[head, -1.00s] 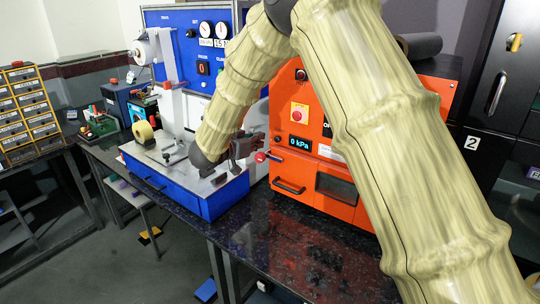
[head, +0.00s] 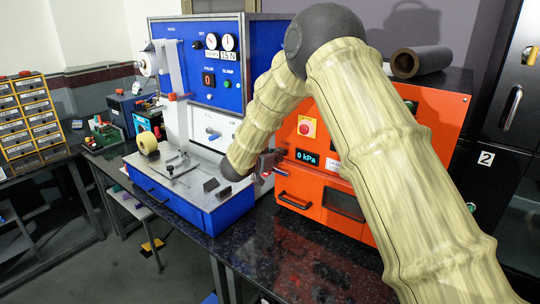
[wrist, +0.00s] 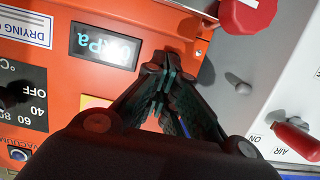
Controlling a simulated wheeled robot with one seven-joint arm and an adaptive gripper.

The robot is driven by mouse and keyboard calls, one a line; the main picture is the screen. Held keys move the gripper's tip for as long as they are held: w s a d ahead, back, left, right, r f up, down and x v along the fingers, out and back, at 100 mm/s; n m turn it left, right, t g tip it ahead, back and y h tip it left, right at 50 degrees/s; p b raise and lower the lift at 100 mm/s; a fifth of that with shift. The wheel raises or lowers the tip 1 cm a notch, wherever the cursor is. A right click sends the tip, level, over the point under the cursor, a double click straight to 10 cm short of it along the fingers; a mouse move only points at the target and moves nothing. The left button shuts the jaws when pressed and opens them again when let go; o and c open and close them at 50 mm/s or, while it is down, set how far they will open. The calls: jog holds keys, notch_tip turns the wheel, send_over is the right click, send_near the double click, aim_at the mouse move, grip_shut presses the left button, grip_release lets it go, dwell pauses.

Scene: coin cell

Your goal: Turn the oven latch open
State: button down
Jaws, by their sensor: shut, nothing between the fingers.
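The orange oven (head: 310,176) stands on the dark bench, right of the blue machine. Its front has a lit 0 kPa display (head: 307,157) and a lower door with a dark handle (head: 295,201). My gripper (head: 268,162) is at the oven's left front edge. In the wrist view my gripper (wrist: 163,90) is shut, its fingertips over the orange panel close to the display (wrist: 104,46). A small bluish piece (wrist: 186,122) shows beside the fingers; I cannot tell whether it is the latch. The latch is not clearly visible, and contact cannot be told.
A dark cylinder (head: 420,61) lies on the oven. The front bench surface is clear.

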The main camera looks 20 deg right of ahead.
aim_at(283, 163)
jog(key=shift+w+d+f+p, duration=0.15)
jog(key=shift+f+p, duration=0.2)
jog(key=shift+f, duration=0.75)
jog(key=shift+w+d+f+p, duration=0.15)
jog(key=shift+f+p, duration=0.15)
jog(key=shift+f, duration=0.75)
jog(key=shift+a, duration=0.15)
